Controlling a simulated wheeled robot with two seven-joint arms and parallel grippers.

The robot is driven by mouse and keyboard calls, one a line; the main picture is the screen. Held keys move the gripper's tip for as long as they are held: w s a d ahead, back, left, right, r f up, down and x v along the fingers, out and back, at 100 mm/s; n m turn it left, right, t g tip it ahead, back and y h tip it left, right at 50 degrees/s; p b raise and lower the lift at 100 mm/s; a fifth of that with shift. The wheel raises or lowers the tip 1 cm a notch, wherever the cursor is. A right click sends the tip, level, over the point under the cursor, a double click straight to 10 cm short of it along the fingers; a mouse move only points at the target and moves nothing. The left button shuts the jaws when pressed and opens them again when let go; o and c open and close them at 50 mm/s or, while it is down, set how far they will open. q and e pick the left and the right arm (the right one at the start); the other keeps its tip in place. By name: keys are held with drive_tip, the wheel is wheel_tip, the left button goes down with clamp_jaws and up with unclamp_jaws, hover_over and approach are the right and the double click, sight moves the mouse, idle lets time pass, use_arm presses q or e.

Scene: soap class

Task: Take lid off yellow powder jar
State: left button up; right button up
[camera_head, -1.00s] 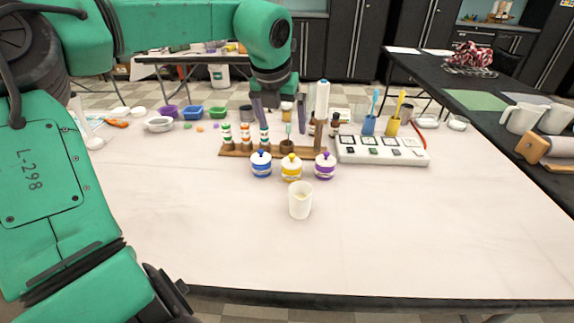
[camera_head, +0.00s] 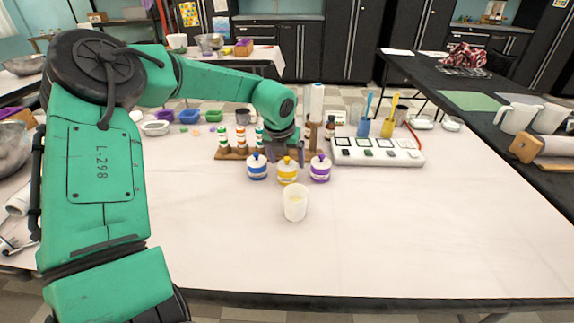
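The yellow powder jar (camera_head: 288,179) stands upright on the white table, between the blue jar and the purple jar. Its lid (camera_head: 287,168), pale with a yellow knob, sits on top. My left gripper (camera_head: 286,153) is just above and behind the jar's lid. Its two dark fingers are spread apart to either side of the knob, with nothing visible between them. I cannot tell whether they touch the lid. My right gripper is not in view.
The blue jar (camera_head: 257,168) and purple jar (camera_head: 320,169) stand close on either side. A white cup (camera_head: 295,203) stands in front. Behind are a wooden rack (camera_head: 228,154) of vials and a white tray (camera_head: 377,152). The front of the table is clear.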

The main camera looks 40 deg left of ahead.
sight(287, 159)
use_arm(q)
drive_tip(key=c, duration=1)
drive_tip(key=shift+o, duration=0.2)
wheel_tip(287, 159, up, 20)
drive_tip(key=p, duration=0.2)
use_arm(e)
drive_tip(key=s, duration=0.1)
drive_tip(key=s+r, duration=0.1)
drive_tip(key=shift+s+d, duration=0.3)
